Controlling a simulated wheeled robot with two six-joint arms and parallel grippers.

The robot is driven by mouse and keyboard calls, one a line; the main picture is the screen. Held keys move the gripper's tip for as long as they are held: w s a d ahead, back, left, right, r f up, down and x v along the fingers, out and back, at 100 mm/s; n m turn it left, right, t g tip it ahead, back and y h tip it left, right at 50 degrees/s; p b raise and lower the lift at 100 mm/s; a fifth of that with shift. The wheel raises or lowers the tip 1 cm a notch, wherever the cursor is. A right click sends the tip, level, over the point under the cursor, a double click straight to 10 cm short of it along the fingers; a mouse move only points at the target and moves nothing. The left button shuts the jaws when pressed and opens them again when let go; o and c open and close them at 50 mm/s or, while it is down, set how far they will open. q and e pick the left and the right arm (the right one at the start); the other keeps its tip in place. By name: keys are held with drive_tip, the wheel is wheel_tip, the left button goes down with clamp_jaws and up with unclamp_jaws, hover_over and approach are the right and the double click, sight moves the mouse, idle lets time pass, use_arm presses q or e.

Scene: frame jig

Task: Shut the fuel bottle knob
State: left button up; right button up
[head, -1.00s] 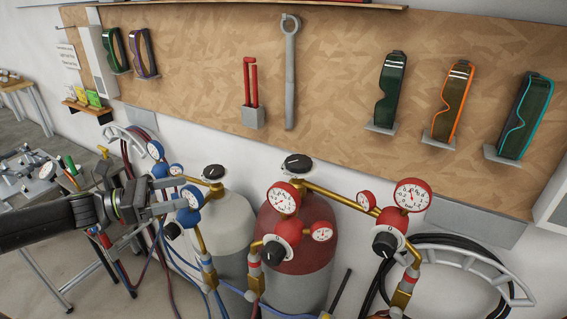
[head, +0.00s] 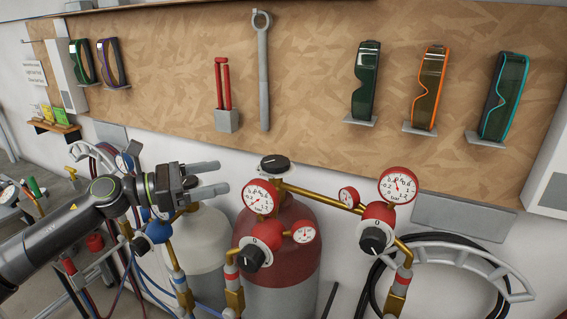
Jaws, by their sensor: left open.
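The red bottle (head: 300,220), likely the fuel bottle, stands right of a pale bottle (head: 205,250). Its black top knob (head: 275,164) is in clear sight. My left gripper (head: 222,176) is open and empty, its two fingers pointing right toward this knob, with a gap between them and it. In the picture, the gripper overlaps the top of the pale bottle, whose own knob is hidden. My right gripper is not in view.
Red-ringed gauges (head: 260,197) and brass pipes (head: 320,196) crowd the red bottle's front and right side. Black regulator knobs (head: 373,240) stick out there. A coiled black hose (head: 440,243) hangs at the right. Goggles and a wrench (head: 263,75) hang on the board.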

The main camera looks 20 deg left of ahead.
sight(284, 164)
use_arm(q)
drive_tip(key=p+x, duration=0.7)
drive_tip(key=x, duration=0.7)
drive_tip(key=shift+w+r+p, duration=0.15)
drive_tip(key=shift+w+p, duration=0.05)
drive_tip(key=shift+p, duration=0.1)
drive_tip(key=shift+p+x, duration=0.3)
drive_tip(key=shift+x, duration=0.55)
drive_tip(key=shift+c, duration=0.4)
